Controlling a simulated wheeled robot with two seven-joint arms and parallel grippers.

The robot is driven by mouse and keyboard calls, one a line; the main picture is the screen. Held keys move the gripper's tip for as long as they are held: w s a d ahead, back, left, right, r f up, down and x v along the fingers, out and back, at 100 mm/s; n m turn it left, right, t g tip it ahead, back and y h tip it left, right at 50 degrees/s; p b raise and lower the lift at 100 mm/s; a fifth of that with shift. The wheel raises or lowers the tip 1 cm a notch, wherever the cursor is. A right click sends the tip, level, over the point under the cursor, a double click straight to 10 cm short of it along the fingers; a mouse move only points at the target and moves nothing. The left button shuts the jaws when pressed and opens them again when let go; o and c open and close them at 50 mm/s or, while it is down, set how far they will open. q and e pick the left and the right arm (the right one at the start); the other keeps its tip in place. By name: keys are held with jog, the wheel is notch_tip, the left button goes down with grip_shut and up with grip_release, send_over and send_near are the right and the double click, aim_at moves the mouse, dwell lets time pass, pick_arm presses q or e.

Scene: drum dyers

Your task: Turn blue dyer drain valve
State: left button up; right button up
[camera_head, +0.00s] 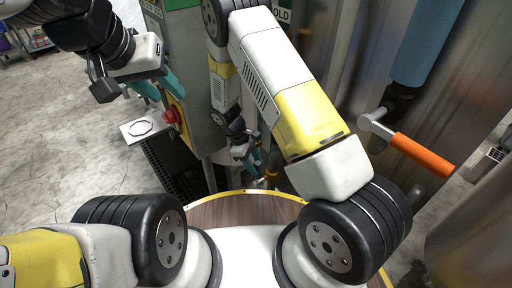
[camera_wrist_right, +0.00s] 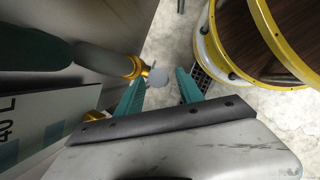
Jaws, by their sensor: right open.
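A small valve fitting with a yellow-brass collar (camera_wrist_right: 131,67) and a pale grey round end (camera_wrist_right: 157,77) sits on a dark teal pipe (camera_wrist_right: 35,50) in the right wrist view. My right gripper (camera_wrist_right: 162,80) is open; its two teal fingers lie on either side of the grey end, with no clear contact visible. In the head view my right gripper (camera_head: 257,168) is low beside the metal drum, near a small yellow-orange piece (camera_head: 271,173). My left gripper (camera_head: 170,98) is open and empty at the upper left. The valve's handle cannot be made out clearly.
A lever with an orange grip (camera_head: 422,155) sticks out below a teal pipe (camera_head: 425,40) at right. A control box with a red button (camera_head: 171,115) and small shelf (camera_head: 150,127) stands at left. Steel drums (camera_head: 345,75) crowd the right; the floor (camera_head: 80,150) is clear at left.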

jog(key=shift+x, duration=1.3)
grip_shut()
jog(key=shift+w, duration=0.1)
dwell(0.4)
